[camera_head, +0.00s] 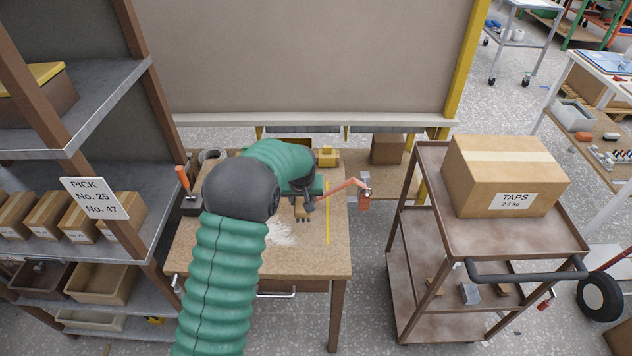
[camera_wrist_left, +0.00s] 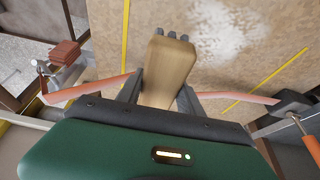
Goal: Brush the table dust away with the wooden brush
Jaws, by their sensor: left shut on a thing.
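My left gripper (camera_head: 306,201) is over the workbench (camera_head: 315,256) and is shut on the wooden brush (camera_head: 301,212). In the left wrist view the fingers (camera_wrist_left: 161,90) close on the sides of the brush's pale wooden body (camera_wrist_left: 168,68). Dark bristle tufts (camera_wrist_left: 172,36) show at its far end. White dust (camera_head: 280,235) lies scattered on the tabletop near the brush; in the left wrist view the dust patch (camera_wrist_left: 222,30) is beyond and right of the bristles. I cannot tell whether the bristles touch the table. My left arm hides part of the tabletop. My right gripper is not in view.
A shelf rack (camera_head: 90,92) stands left, and a brown trolley (camera_head: 430,199) with a TAPS box (camera_head: 506,177) stands right. A yellow line (camera_head: 327,212) marks the tabletop. An orange-handled tool (camera_head: 185,182) is at the bench's left edge. The front right tabletop is clear.

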